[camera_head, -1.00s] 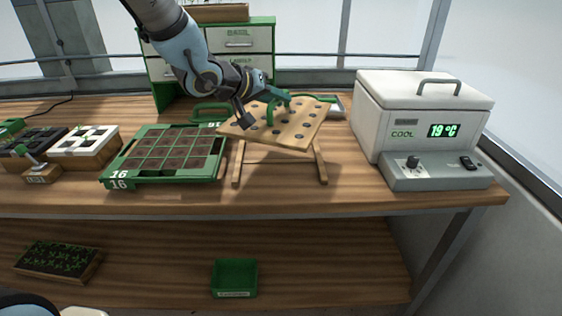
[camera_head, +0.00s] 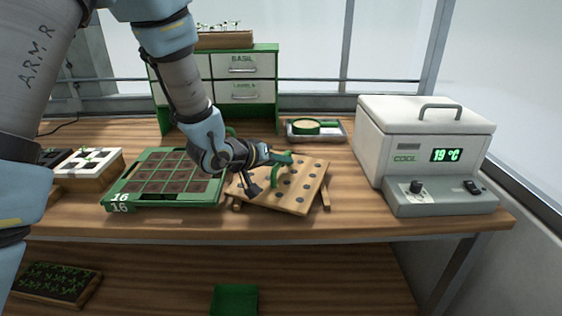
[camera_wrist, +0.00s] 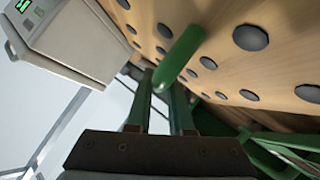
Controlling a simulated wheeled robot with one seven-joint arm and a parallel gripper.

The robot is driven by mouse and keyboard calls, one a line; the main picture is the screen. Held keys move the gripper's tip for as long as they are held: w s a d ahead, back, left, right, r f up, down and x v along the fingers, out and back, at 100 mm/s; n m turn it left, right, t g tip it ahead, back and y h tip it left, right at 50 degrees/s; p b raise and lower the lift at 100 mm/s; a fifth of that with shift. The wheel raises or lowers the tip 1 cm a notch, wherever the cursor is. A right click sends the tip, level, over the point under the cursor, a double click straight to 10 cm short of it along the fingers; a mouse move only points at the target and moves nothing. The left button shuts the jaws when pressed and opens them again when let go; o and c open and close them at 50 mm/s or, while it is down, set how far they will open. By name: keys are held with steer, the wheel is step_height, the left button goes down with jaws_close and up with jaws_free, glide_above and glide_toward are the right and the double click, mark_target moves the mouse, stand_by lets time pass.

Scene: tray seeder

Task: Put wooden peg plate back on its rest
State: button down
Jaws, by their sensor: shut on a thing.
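The wooden peg plate (camera_head: 302,185), a light board with rows of dark pegs or holes, is in the middle of the bench. It lies tilted and turned, low over its wooden rest, whose leg ends (camera_head: 327,196) stick out on the right and at the left. My gripper (camera_head: 277,165) is shut on the plate's green handle on its upper side. The wrist view shows the green handle (camera_wrist: 182,58) at the fingers, with the plate (camera_wrist: 235,70) filling the upper right. The plate hides most of the rest, and I cannot tell whether they touch.
A green tray (camera_head: 170,204) marked 16 with dark cells stands close left. A white cooler (camera_head: 425,130) stands right. Behind are a grey tray (camera_head: 340,136) with a green-rimmed round thing and a drawer cabinet (camera_head: 238,93). Bare bench lies between plate and cooler.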

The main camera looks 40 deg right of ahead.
steer(key=shift+f+b, duration=0.35)
steer(key=shift+f, duration=0.1)
steer(key=c, duration=0.8)
jaws_free()
